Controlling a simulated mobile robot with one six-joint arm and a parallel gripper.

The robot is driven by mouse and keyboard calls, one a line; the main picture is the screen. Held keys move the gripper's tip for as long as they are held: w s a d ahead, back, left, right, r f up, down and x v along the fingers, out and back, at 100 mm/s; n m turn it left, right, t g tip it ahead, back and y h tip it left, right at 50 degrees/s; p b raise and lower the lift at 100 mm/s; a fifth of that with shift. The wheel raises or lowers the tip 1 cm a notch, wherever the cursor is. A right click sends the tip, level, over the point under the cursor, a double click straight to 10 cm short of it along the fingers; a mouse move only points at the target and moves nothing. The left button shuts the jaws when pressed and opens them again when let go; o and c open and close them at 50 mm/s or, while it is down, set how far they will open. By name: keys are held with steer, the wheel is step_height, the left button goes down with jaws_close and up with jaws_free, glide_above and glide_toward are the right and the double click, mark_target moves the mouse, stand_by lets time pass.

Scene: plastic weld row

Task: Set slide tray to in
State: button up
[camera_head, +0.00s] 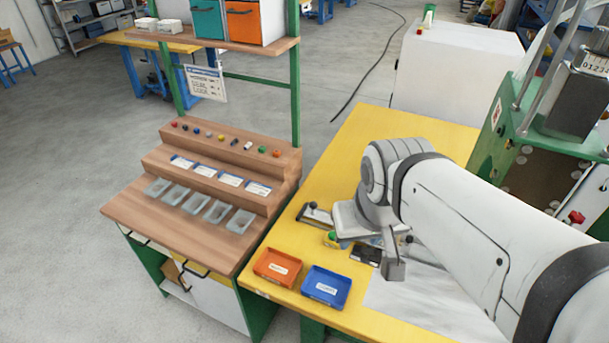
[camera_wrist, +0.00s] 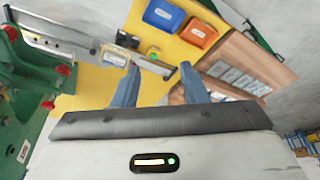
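An orange bin (camera_head: 277,267) and a blue bin (camera_head: 326,287) stand at the table's front edge. A yellow block with a green button (camera_head: 331,238) is beside my wrist. A green machine with red knobs (camera_wrist: 30,75) is close on the left. A wooden stepped bench (camera_head: 215,180) adjoins the table.

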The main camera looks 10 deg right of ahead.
steer(key=shift+o, duration=0.8)
steer(key=shift+w, duration=0.25)
steer(key=w+f+n+b, duration=0.1)
steer(key=w, duration=0.3)
steer(key=w+f+n+b, duration=0.1)
steer(key=w, duration=0.4)
steer(key=w+n+b, duration=0.1)
steer(key=w+b, duration=0.1)
steer(key=w, duration=0.2)
steer(key=shift+w+d+f+g, duration=0.15)
steer(key=shift+w+f+g, duration=0.15)
steer(key=shift+w+f, duration=0.1)
steer(key=n+g+h+b, duration=0.1)
steer(key=n+h+b, duration=0.1)
steer(key=n+b, duration=0.45)
glide_above(313, 202)
steer(key=s+a, duration=0.1)
steer(key=s+a+f+x, duration=0.1)
steer(key=s+a+x, duration=0.1)
steer(key=x, duration=1)
steer(key=s+a+x, duration=0.2)
steer(key=x, duration=1.7)
steer(key=shift+a+f+p, duration=0.25)
steer(key=shift+f+p, duration=0.05)
steer(key=shift+f, duration=0.15)
steer(key=shift+c, duration=0.5)
steer(key=shift+w, duration=0.1)
jaws_close()
